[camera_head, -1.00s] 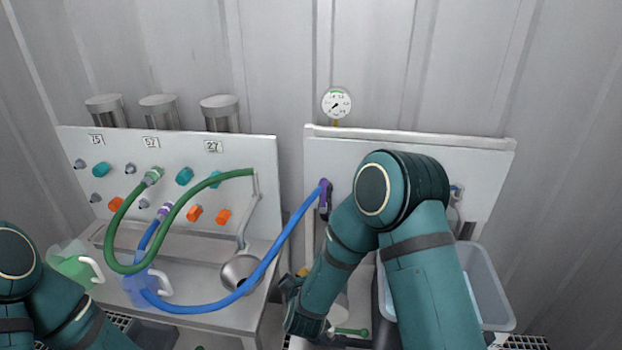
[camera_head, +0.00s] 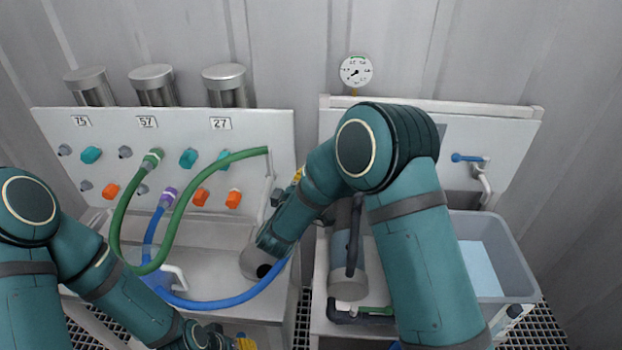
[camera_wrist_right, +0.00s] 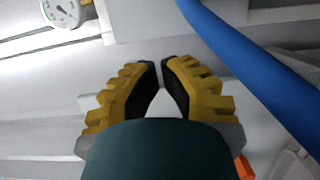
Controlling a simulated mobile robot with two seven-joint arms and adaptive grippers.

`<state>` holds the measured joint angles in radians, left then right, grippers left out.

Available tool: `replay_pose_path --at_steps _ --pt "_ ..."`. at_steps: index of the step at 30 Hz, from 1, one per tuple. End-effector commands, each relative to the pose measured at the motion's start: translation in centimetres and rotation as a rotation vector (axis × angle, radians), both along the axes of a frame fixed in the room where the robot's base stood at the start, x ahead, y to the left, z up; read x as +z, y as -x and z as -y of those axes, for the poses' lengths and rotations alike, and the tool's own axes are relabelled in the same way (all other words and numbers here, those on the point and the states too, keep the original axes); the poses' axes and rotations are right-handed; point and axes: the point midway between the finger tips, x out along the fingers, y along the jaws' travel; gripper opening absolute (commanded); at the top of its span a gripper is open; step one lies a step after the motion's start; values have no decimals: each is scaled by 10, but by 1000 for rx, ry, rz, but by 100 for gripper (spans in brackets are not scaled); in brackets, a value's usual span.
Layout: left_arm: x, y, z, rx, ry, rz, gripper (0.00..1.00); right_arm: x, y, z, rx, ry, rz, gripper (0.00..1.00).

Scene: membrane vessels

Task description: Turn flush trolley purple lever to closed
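The flush trolley (camera_head: 500,130) stands at the right with its white back panel. I cannot see its purple lever now; my right arm covers the panel's left edge. My right gripper (camera_head: 297,175) is in front of the gap between the two panels, partly hidden by its own arm. In the right wrist view its two yellow-and-black fingers (camera_wrist_right: 160,66) nearly meet at the tips, with nothing visible between them. My left gripper (camera_head: 245,342) is at the bottom edge, cut off, so its opening cannot be told.
A blue hose (camera_head: 225,303) runs from a purple coupling (camera_head: 168,196) behind my right arm; it passes beside the fingers in the wrist view (camera_wrist_right: 250,70). A green hose (camera_head: 120,215) loops on the left panel. A gauge (camera_head: 356,71), a blue-handled tap (camera_head: 468,158) and a grey tub (camera_head: 520,270) are right.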

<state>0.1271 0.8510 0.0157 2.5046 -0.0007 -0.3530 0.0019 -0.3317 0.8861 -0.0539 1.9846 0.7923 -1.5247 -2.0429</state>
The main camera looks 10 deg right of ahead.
Motion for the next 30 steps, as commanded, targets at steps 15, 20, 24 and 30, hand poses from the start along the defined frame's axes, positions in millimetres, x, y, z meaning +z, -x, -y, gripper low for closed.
replay_pose_path --at_steps 15,20,24,30 --pt "-17 -4 -1 2 -2 9 47 -1 -58 58 -1 -1 0 0" --pt "-20 -4 -1 3 -2 9 47 -1 -54 72 0 -2 1 0" --pt "-20 -4 -1 3 -2 10 47 0 -53 75 2 -2 0 0" --pt "-20 -4 -1 3 -2 10 47 0 -53 75 2 -2 0 0"
